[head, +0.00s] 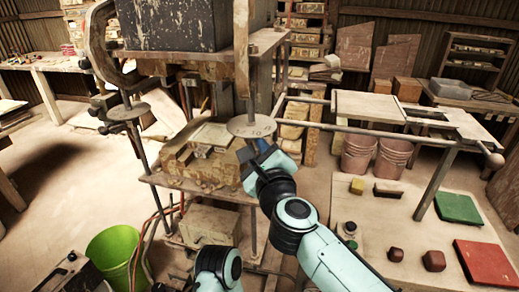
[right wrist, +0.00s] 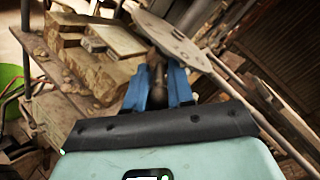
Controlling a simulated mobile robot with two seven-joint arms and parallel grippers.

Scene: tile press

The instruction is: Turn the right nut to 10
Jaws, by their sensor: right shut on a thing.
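The right nut (head: 250,127) is a round flat disc with number marks on its top, on a vertical threaded rod at the right side of the press. "10" can be made out near its front right edge. It also shows in the right wrist view (right wrist: 172,37), tilted in the picture. My right gripper (head: 256,152) is at the front edge of the disc. In the right wrist view its blue fingers (right wrist: 158,84) close around a dark brown handle (right wrist: 155,68) just below the disc. The left nut (head: 127,112) sits on the left rod. My left gripper is out of view.
The press table (head: 215,188) holds stacked wooden blocks (head: 200,148) left of the gripper. A rail frame (head: 385,106) stands to the right. A green bucket (head: 112,255) is at lower left. A low board holds a green tile (head: 458,208), a red tile (head: 486,262) and small blocks.

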